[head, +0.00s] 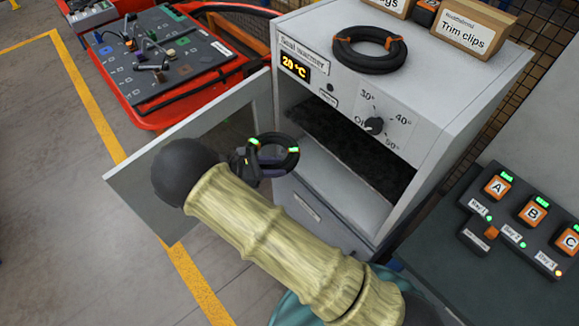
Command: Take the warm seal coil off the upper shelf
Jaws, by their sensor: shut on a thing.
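The seal warmer (455,115) is a grey cabinet with its door (200,170) swung open to the left. Its display (295,67) reads 20 °C. My gripper (262,163) is shut on a black seal coil (294,148) with green bands, in front of the warmer's open mouth. The gripper's fingers are partly hidden by the coil and my wrist. Another black coil (368,58) with orange bands lies on top of the warmer. A dark shelf (345,150) shows inside the warmer, and no coil is visible on it.
A knob (374,125) is on the warmer's front. A Trim clips box (470,38) stands on its top. A panel with A, B and C buttons (530,212) is at the right. A red cart (150,112) with a grey board is behind the door. Floor at left is clear.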

